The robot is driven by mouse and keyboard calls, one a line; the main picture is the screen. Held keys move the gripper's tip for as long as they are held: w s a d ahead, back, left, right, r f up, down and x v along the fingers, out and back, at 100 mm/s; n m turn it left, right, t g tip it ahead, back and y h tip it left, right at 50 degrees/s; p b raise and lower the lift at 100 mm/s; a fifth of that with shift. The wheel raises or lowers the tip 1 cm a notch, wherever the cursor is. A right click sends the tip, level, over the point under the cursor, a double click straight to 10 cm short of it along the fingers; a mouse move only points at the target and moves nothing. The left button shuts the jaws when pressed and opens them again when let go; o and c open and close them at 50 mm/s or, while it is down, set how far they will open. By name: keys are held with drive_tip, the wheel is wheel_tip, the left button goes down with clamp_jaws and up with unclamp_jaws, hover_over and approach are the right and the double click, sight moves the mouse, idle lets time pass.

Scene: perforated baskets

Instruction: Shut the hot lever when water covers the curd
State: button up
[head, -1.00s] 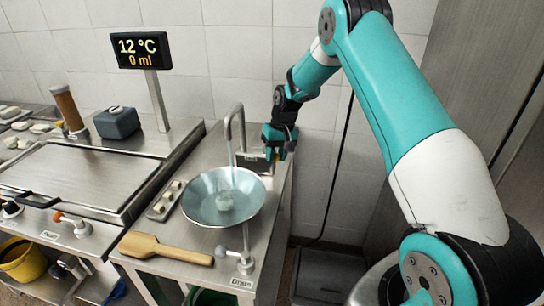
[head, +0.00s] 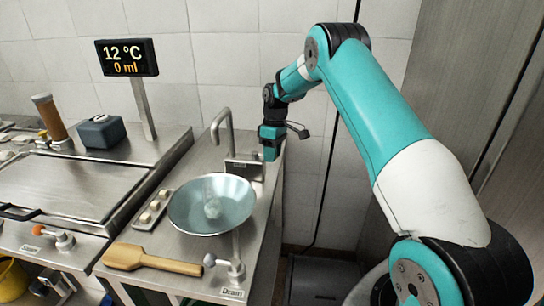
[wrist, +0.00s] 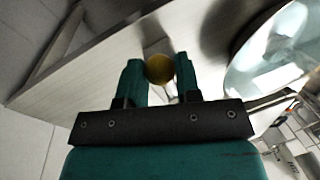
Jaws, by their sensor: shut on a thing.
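My gripper (head: 270,148) is behind the bowl, at the tap block (head: 244,169). In the wrist view its fingers (wrist: 160,80) are shut on a round yellow knob (wrist: 159,67), which appears to be the hot lever's end; no label on it is readable. A metal bowl (head: 178,217) under the curved spout (head: 222,119) holds bluish water (head: 232,199) and a pale curd lump (head: 212,208). I cannot tell whether the water fully covers the curd. No stream shows below the spout. The display (head: 127,58) reads 12 °C and 0 ml.
A wooden paddle (head: 150,260) lies in front of the bowl, beside the drain lever (head: 231,266). A small tray of pale pieces (head: 153,209) sits left of the bowl. A large flat metal lid (head: 60,190) covers the left counter.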

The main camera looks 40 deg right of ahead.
drive_tip(key=shift+w+d+n, duration=0.1)
drive_tip(key=shift+w+n, duration=0.05)
drive_tip(key=shift+n, duration=0.15)
drive_tip(key=o, duration=0.9)
drive_tip(key=shift+r, duration=0.1)
drive_tip(key=shift+w+d+r+p, duration=0.4)
drive_tip(key=shift+r+p, duration=0.65)
drive_tip(key=shift+r, duration=1.8)
drive_tip(key=shift+w+d+r+p, duration=0.2)
drive_tip(key=shift+d+r+p, duration=0.6)
drive_tip(key=shift+r, duration=2)
drive_tip(key=shift+w+d+r+p, duration=0.25)
drive_tip(key=shift+r+p, duration=1.05)
drive_tip(key=shift+r, duration=1.55)
drive_tip(key=shift+w+a, duration=0.1)
